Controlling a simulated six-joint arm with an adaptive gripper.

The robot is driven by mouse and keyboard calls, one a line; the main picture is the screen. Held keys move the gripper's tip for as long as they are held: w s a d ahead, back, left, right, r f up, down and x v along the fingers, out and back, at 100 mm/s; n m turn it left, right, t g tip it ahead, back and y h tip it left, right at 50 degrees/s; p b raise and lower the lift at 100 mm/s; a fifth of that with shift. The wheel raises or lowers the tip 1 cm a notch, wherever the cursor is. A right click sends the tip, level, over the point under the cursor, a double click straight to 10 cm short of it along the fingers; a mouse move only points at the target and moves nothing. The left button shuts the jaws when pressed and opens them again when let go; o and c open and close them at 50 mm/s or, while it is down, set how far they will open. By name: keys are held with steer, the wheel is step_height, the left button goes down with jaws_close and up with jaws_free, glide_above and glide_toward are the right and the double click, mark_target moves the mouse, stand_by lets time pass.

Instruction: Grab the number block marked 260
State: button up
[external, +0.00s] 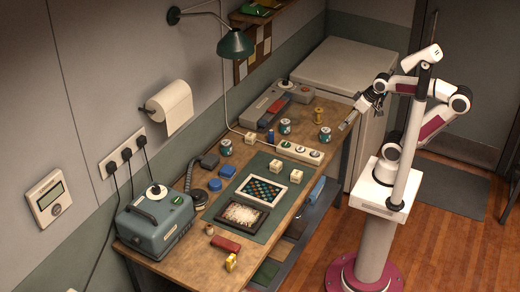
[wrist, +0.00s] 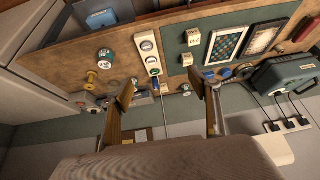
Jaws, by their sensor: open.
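Three small white blocks stand on the workbench. Two are on the green mat, a left one (external: 275,166) and a right one (external: 297,169), and one (external: 250,138) is farther back near the lamp. In the wrist view two blocks show on the mat, one (wrist: 193,38) and another (wrist: 187,60). Their markings are too small to read, so I cannot tell which is 260. My gripper (external: 348,124) is at the bench's right edge, apart from the blocks. In the wrist view my gripper (wrist: 158,88) has its fingers wide apart, with nothing between them.
A white power strip (external: 299,152) lies between the mat and the bench's far right part. Teal-and-white cans (external: 325,134) and a yellow spool (external: 318,115) stand nearby. A patterned board (external: 261,190) lies on the mat. A lamp (external: 235,44) overhangs the back.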

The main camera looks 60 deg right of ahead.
steer(key=w+a+r+t+y, duration=0.1)
steer(key=w+a+r+t, duration=0.2)
steer(key=w, duration=0.5)
steer(key=w+a+r+y, duration=0.1)
steer(key=w+a+r, duration=0.2)
steer(key=w+r, duration=0.35)
steer(key=w+a+r+m+t+h, duration=0.1)
steer(key=w+a+m+t, duration=0.15)
steer(key=w, duration=1.35)
steer(key=w+a+r+m+t+h, duration=0.1)
steer(key=w+m+t, duration=0.15)
steer(key=w, duration=1.45)
steer(key=w+d+f+m+h, duration=0.1)
steer(key=w+f+m+h, duration=0.1)
steer(key=w+f+h, duration=0.3)
steer(key=m+g+h, duration=0.6)
steer(key=g+h, duration=0.1)
steer(key=g, duration=0.1)
glide_toward(250, 139)
steer(key=x, duration=0.2)
steer(key=r+x, duration=0.1)
steer(key=x, duration=0.1)
steer(key=shift+w+d+f, duration=0.15)
steer(key=shift+w+d, duration=0.15)
steer(key=shift+w, duration=0.05)
steer(key=shift+d, duration=0.1)
